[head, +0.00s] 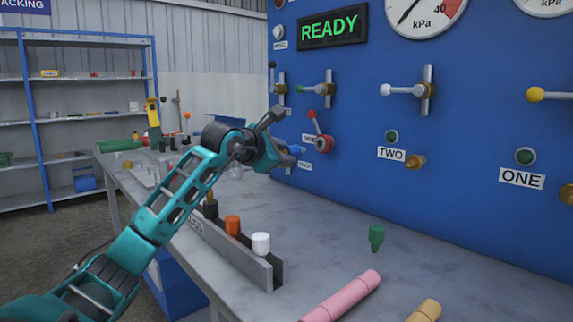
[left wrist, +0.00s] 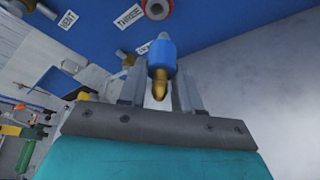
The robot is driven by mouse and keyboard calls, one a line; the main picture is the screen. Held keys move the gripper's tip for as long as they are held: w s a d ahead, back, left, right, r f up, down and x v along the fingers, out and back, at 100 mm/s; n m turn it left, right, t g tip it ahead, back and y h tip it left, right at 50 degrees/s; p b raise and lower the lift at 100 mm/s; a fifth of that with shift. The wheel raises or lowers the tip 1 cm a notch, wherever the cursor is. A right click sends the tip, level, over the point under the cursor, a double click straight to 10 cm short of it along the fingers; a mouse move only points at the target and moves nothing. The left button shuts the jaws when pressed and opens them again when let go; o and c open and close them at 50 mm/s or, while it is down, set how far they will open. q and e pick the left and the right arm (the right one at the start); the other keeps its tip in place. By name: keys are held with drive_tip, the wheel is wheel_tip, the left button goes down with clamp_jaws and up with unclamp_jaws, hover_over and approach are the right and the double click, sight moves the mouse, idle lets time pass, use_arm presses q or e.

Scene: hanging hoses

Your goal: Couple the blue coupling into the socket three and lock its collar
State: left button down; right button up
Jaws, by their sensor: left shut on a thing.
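My left gripper (head: 282,155) is at the blue panel's left part, above the bench. It is shut on the blue coupling (head: 291,149), which shows only in part there. In the left wrist view the blue coupling (left wrist: 163,56) sits between the fingers, its brass end toward the camera. Socket three (head: 325,143) has a red collar and stands on the panel just right of the coupling, apart from it. The socket also shows at the top of the left wrist view (left wrist: 157,8), beside the label THREE (left wrist: 128,17). My right gripper is not in view.
A grey rack (head: 262,275) on the bench (head: 330,243) holds black, orange and white pieces. A green piece (head: 376,238) and a pink cylinder (head: 342,296) are to its right. Valve levers and brass socket two (head: 415,162) project from the panel. READY (head: 331,27) is lit.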

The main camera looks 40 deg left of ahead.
sight(291, 148)
use_arm(q)
drive_tip(key=shift+s+a+r, duration=0.1)
drive_tip(key=shift+a, duration=0.5)
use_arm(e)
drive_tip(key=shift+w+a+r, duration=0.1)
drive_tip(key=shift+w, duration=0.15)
use_arm(q)
drive_tip(key=shift+s+n, duration=0.1)
drive_tip(key=shift+n, duration=0.2)
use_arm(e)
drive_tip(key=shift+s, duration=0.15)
use_arm(q)
drive_tip(key=w+p, duration=0.2)
drive_tip(key=p, duration=0.1)
drive_tip(key=shift+w+d+r, duration=0.15)
drive_tip(key=shift+w+r, duration=0.05)
drive_tip(key=shift+w, duration=0.1)
drive_tip(key=shift+w+d+p, duration=0.1)
drive_tip(key=shift+w+p, duration=0.6)
drive_tip(key=shift+w, duration=0.1)
drive_tip(key=shift+p+x, duration=0.5)
drive_tip(key=shift+x, duration=0.4)
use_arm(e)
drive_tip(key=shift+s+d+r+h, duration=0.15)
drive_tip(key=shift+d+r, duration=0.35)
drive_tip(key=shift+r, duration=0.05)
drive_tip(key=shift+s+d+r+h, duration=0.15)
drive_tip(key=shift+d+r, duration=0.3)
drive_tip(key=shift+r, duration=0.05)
